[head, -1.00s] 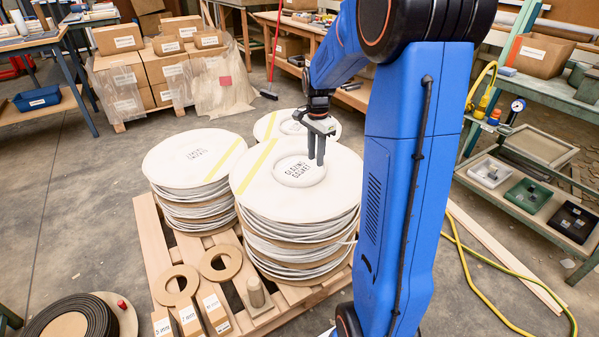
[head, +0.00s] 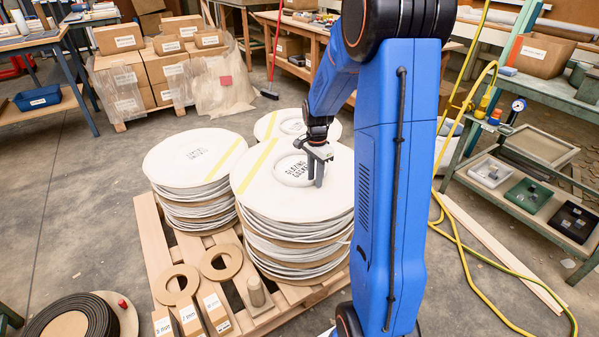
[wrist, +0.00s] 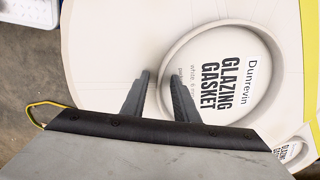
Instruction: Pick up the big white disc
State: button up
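The big white disc (head: 262,195) lies on top of the front right stack. It has a yellow stripe, a raised round rim at its middle and black "Glazing Gasket" print inside the rim. It also fills most of the wrist view (wrist: 110,50). My gripper (head: 316,183) points down at the right side of the raised rim. In the wrist view its two dark fingers (wrist: 159,74) are apart, one outside the rim and one inside, with the rim's edge between them. Whether they touch the rim cannot be told.
Two more stacks of white discs stand on the wooden pallet (head: 152,225), one at left (head: 190,165) and one behind (head: 268,127). Cardboard rings (head: 220,262) and small boxes lie at the pallet's front. A green shelf bench (head: 530,215) stands at right, with a yellow hose before it.

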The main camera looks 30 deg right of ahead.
jog(key=shift+c, duration=0.7)
grip_shut()
